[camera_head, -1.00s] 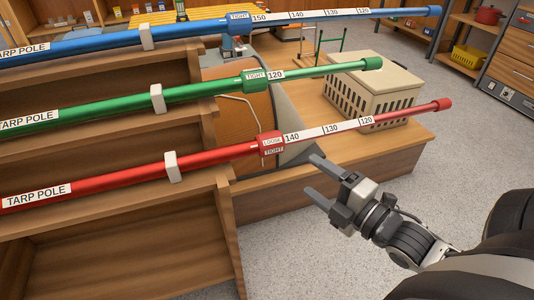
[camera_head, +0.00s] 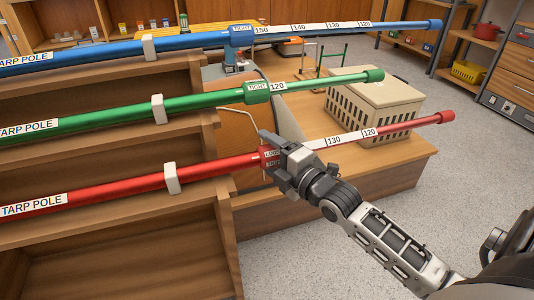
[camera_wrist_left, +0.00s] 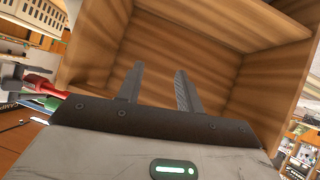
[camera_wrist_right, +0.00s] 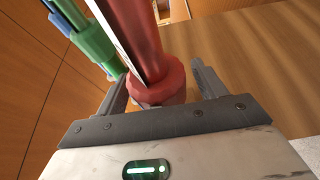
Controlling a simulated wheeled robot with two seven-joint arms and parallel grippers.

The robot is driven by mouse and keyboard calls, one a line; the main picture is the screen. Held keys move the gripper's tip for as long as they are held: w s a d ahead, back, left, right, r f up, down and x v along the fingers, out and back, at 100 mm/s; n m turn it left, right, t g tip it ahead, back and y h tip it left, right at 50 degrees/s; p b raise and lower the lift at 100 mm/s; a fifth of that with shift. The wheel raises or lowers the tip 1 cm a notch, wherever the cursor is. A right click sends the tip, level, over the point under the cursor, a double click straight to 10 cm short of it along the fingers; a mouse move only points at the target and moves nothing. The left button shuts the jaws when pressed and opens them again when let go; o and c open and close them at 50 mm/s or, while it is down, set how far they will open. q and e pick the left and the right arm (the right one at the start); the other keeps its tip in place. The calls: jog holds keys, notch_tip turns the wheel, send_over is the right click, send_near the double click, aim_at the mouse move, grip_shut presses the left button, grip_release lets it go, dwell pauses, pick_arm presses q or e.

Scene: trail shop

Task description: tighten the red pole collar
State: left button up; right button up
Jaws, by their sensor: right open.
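The red pole (camera_head: 110,188) lies along the lowest shelf rack and sticks out to the right. In the right wrist view the red collar (camera_wrist_right: 158,85) sits between the two open fingers of the right gripper (camera_wrist_right: 160,88), with a gap on the right side. My left gripper (camera_wrist_left: 160,88) is open and empty in its wrist view, facing a wooden compartment. It is not in the head view.
The green pole (camera_head: 110,112) and the blue pole (camera_head: 110,53) run above and behind the red one, their collars showing TIGHT. A beige crate (camera_head: 375,100) stands on the wooden bench behind the red pole's end. Grey floor is clear at the right.

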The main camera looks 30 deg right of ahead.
jog(key=shift+w+a, duration=0.1)
jog(key=shift+w, duration=0.3)
